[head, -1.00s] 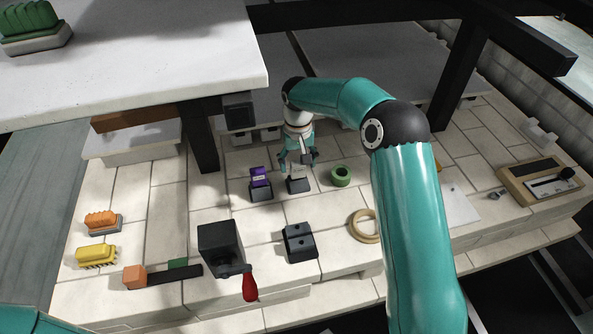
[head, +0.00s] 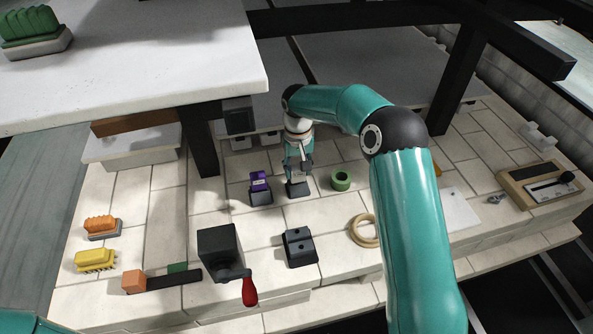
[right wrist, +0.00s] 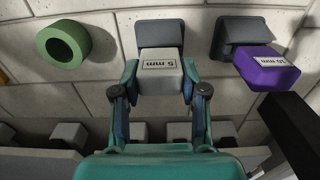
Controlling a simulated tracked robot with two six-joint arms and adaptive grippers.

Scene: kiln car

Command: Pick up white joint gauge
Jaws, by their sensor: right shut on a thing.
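The white joint gauge (right wrist: 158,82), marked "5 mm", sits in a dark holder (right wrist: 157,30) in the right wrist view. My right gripper (right wrist: 160,88) is shut on the gauge, with one finger on each side of it. In the head view my right gripper (head: 299,172) points down over the dark holder (head: 298,190) and hides most of the gauge. I cannot tell whether the gauge is clear of its holder. My left gripper is out of view.
A purple gauge (head: 259,181) marked "10 mm" stands in its own holder just left. A green ring (head: 341,180) lies close on the right. A black block (head: 299,247) and a vise-like box with a red handle (head: 249,291) stand nearer. A dark post (head: 201,145) rises left behind.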

